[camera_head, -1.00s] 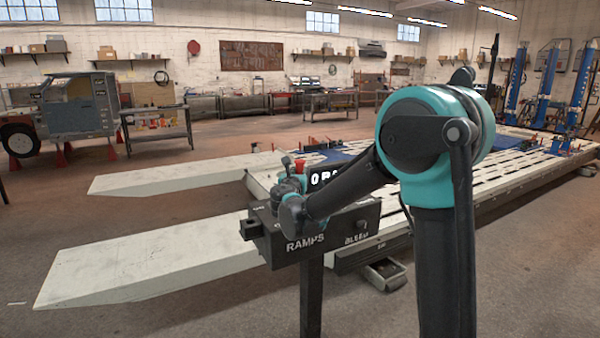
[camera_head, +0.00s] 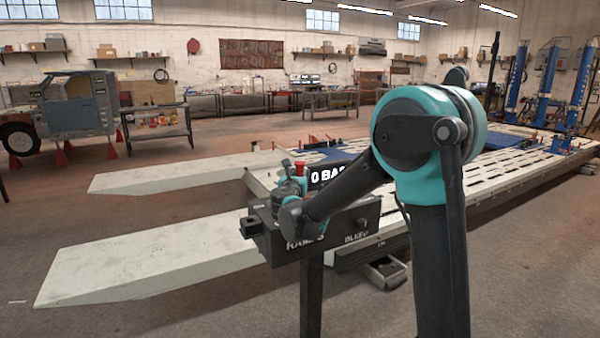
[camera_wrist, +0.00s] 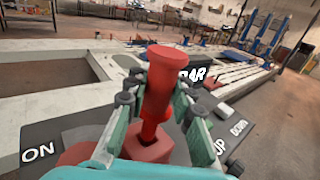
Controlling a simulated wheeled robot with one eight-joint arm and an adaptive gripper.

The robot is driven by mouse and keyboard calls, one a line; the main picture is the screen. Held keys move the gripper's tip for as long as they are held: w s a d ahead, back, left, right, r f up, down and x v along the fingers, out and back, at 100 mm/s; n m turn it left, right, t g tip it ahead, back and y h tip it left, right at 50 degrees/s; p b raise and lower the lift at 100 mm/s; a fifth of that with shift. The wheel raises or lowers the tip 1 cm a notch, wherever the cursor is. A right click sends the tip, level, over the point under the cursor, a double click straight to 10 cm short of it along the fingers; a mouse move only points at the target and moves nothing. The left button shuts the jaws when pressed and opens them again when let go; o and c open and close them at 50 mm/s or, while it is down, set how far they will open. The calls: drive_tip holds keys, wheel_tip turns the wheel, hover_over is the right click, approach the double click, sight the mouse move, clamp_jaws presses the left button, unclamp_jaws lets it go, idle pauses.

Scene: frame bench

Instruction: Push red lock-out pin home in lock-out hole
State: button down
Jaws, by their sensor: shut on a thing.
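The red lock-out pin (camera_wrist: 158,80) stands up between the teal fingers of my gripper (camera_wrist: 160,100) in the wrist view, with its flared head above them. A wider red part (camera_wrist: 150,147) shows at its lower end. In the head view the pin's red top (camera_head: 300,165) rises just above my gripper (camera_head: 297,185), which is over the dark control box (camera_head: 340,232). My gripper is shut on the pin. The lock-out hole is hidden under the pin and fingers, so I cannot tell how deep the pin sits.
The box panel carries ON, UP and DOWN labels, and another red part (camera_wrist: 77,153) lies left of the fingers. A "0 BAR" display (camera_head: 328,176) stands behind. Pale ramps (camera_head: 150,262) and a slotted platform (camera_head: 480,175) lie beyond. Open floor is at the left.

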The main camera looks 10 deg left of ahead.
drive_tip(key=shift+f, duration=2.45)
drive_tip(key=c, duration=1.2)
unclamp_jaws()
drive_tip(key=s+a, duration=0.1)
drive_tip(key=s, duration=1.1)
drive_tip(key=shift+d, duration=0.1)
drive_tip(key=s+d+f+m+g+h, duration=0.1)
drive_tip(key=s+d+f+m+g, duration=0.25)
drive_tip(key=d+m, duration=0.4)
drive_tip(key=s+d+f+m+g+h, duration=0.25)
drive_tip(key=d+f+m, duration=0.25)
drive_tip(key=d, duration=0.6)
drive_tip(key=s+d+f+m+g, duration=0.3)
drive_tip(key=d+f+m, duration=0.1)
drive_tip(key=d+m, duration=0.4)
drive_tip(key=s+d+f+m+g+y, duration=0.1)
drive_tip(key=s+f+m+g+y, duration=0.1)
drive_tip(key=s+f+m, duration=0.2)
drive_tip(key=s+d+f+m+g+y, duration=0.2)
drive_tip(key=s+f+m, duration=0.3)
drive_tip(key=s+m, duration=0.5)
drive_tip(key=s, duration=0.3)
drive_tip(key=shift+s+d+f+m+g+y, duration=0.15)
drive_tip(key=shift+f+m+g+y, duration=0.05)
drive_tip(key=shift+m+g+y, duration=0.2)
